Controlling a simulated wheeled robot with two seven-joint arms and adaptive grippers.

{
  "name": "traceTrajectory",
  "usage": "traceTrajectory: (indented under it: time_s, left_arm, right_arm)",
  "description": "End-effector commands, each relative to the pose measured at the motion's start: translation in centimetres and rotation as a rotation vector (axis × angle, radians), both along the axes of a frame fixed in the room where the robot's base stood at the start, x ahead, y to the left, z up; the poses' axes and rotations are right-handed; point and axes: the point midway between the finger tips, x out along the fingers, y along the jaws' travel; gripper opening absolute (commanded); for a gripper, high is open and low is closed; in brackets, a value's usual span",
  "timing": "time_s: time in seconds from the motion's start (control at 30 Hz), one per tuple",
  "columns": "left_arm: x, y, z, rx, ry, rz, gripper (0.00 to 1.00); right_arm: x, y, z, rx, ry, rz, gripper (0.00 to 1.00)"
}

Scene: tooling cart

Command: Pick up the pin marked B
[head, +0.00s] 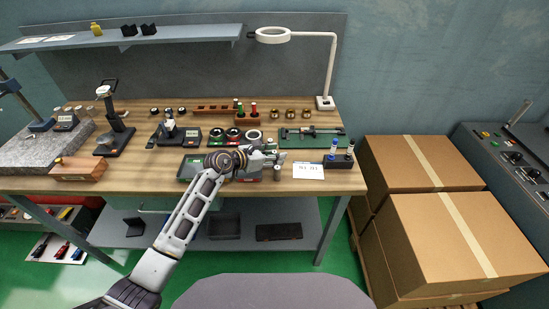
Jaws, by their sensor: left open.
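No marking B is readable at this size, so I cannot tell which pin is B. Small pins with blue tops (332,148) stand at a dark block (340,161) near the bench's front right. Red- and green-topped pieces (253,109) stand farther back near the middle; they may be pins or gauges. My left gripper (278,163) is open over the front middle of the bench, left of the white card (308,171) and the dark block. My forearm and wrist hide part of the tray and whatever lies beneath them. My right gripper is not in view.
The wooden bench (120,181) is crowded. A magnifier lamp (330,70) rises at back right. Cardboard boxes (420,163) stand right of the bench.

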Motion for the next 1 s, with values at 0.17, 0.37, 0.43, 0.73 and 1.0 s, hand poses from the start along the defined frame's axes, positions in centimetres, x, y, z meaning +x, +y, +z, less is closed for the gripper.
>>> traceTrajectory:
  time_s: [0.17, 0.37, 0.43, 0.73, 1.0]
  left_arm:
    - [0.1, -0.1, 0.0, 0.0, -0.001, 0.0, 0.42]
    - [0.1, -0.1, 0.0, 0.001, -0.001, 0.0, 0.42]
    - [0.1, -0.1, 0.0, 0.001, -0.001, 0.0, 0.42]
    - [0.1, -0.1, 0.0, 0.001, -0.001, 0.0, 0.11]
    - [0.1, -0.1, 0.0, 0.0, -0.002, 0.001, 0.0]
  right_arm:
    - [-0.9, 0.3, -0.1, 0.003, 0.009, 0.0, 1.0]
    - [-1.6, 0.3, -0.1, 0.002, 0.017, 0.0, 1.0]
    - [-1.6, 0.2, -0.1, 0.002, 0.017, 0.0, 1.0]
    - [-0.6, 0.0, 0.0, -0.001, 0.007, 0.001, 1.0]
    - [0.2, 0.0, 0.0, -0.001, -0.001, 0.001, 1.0]
